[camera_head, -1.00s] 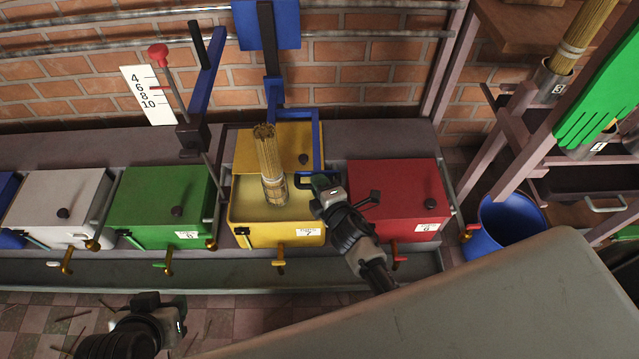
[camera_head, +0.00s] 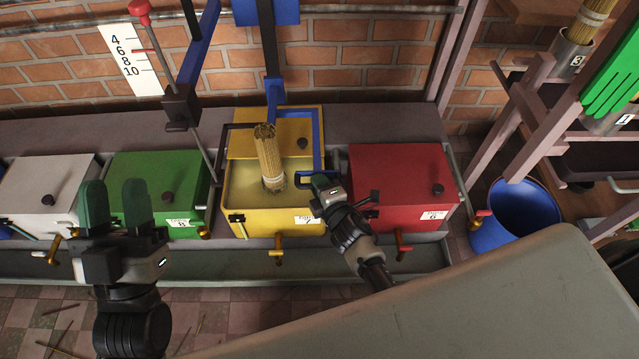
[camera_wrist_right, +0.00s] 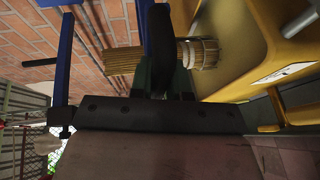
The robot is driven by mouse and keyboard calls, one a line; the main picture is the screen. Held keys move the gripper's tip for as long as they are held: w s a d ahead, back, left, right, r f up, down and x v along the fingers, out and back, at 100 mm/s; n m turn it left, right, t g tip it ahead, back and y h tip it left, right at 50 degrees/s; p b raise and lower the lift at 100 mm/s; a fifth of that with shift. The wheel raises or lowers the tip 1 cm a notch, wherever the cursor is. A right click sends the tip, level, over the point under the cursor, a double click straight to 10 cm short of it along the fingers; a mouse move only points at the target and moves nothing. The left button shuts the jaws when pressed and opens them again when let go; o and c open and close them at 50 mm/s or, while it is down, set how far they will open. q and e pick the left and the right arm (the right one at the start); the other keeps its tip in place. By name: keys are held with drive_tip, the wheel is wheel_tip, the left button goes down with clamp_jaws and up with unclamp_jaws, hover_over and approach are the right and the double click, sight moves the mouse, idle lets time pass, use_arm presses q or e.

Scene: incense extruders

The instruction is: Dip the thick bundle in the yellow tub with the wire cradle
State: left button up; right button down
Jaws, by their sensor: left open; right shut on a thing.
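The thick bundle (camera_head: 267,155) of tan sticks stands nearly upright in the open yellow tub (camera_head: 270,222), its lower end at the pale liquid (camera_head: 240,183). Its banded lower part is partly hidden there. A blue cradle frame (camera_head: 318,150) runs down beside the bundle from a blue post. My right gripper (camera_head: 314,185) is shut on the frame's dark handle (camera_head: 301,181) at the tub's right side. In the right wrist view the bundle (camera_wrist_right: 125,61) lies sideways beyond the fingers. My left gripper (camera_head: 115,205) is open and empty, fingers upward, in front of the green tub.
A lidded green tub (camera_head: 165,185) and white tub (camera_head: 45,190) stand left, a red tub (camera_head: 405,185) right. A rod with a red knob (camera_head: 139,8) and a numbered scale (camera_head: 127,58) stand behind. A blue bucket (camera_head: 512,215) is at right. A grey surface (camera_head: 470,300) fills the lower right.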

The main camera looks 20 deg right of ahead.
use_arm(q)
drive_tip(key=shift+s+r+t+h, duration=0.5)
drive_tip(key=shift+s+r+t, duration=0.1)
drive_tip(key=shift+s+t, duration=0.15)
use_arm(e)
drive_tip(key=shift+s+f, duration=0.15)
drive_tip(key=shift+f, duration=0.25)
drive_tip(key=c, duration=1.2)
unclamp_jaws()
drive_tip(key=shift+f, duration=0.15)
drive_tip(key=shift+c, duration=0.2)
drive_tip(key=shift+o, duration=0.7)
use_arm(q)
drive_tip(key=shift+w, duration=0.1)
use_arm(e)
drive_tip(key=shift+r, duration=0.2)
use_arm(q)
drive_tip(key=w+f+g+y+p, duration=0.2)
drive_tip(key=w+f+g, duration=0.2)
drive_tip(key=f+g, duration=0.2)
drive_tip(key=shift+f+g+y, duration=0.25)
drive_tip(key=shift+g+y, duration=0.15)
drive_tip(key=shift+g, duration=0.15)
use_arm(e)
drive_tip(key=v, duration=1)
drive_tip(key=shift+s, duration=0.3)
